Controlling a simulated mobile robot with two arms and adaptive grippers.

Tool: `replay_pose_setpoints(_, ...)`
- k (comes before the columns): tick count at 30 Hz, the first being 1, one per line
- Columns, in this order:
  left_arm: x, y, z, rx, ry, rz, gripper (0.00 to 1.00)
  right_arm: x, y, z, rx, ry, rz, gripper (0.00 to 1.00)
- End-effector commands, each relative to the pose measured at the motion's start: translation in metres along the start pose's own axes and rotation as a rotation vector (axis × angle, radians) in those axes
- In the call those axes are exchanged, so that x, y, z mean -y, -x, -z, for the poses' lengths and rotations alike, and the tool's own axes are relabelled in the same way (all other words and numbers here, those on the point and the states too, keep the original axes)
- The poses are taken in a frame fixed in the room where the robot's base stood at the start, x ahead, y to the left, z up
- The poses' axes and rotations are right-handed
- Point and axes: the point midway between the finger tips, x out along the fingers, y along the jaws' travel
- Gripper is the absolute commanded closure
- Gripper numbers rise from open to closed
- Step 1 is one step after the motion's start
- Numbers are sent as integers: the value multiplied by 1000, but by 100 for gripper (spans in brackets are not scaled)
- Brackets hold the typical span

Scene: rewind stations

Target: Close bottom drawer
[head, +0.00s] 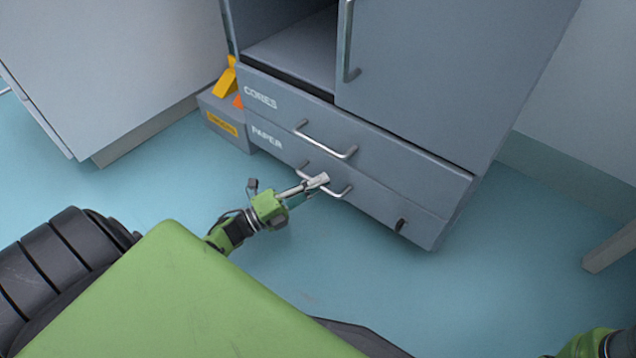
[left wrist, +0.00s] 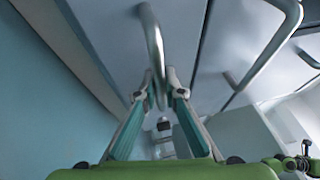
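A grey cabinet has two drawers under its door. The bottom drawer (head: 375,200), labelled PAPER, sits below the top drawer (head: 400,150), labelled CORES. Its front looks nearly in line with the top one, and I see no open interior. Its metal bar handle (head: 340,192) also shows in the left wrist view (left wrist: 153,40). My left gripper (head: 320,181) is at this handle. In the left wrist view its fingertips (left wrist: 159,86) lie on either side of the bar; whether they grip it is unclear. My right arm shows at the bottom right corner, its fingers not visible.
A grey box (head: 215,118) with a yellow label and yellow and orange items stands left of the cabinet. Another grey cabinet (head: 110,70) is at the far left. A light leg (head: 610,248) stands at the right edge. The blue floor before the drawers is clear.

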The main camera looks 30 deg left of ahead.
Motion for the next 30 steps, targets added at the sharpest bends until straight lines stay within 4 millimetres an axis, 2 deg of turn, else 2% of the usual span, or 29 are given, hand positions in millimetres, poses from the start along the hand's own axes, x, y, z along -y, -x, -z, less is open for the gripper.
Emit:
replay_pose_setpoints(1,0,-2,-3,7,-2,0,79,0,0,2,-4,0,0,0)
replay_pose_setpoints(2,0,-2,-3,7,-2,0,74,0,0,3,-6,0,0,0)
replay_pose_setpoints(14,-1,4,-2,4,0,-2,74,0,0,3,-5,-2,-4,0)
replay_pose_setpoints(17,-1,16,-1,3,0,-2,74,0,0,3,-5,-2,-3,0)
replay_pose_setpoints(24,-1,67,-1,4,0,-4,74,0,0,3,-6,-1,-2,0)
replay_pose_setpoints(30,-1,102,-1,3,0,-3,74,0,-1,3,-6,-1,-1,0)
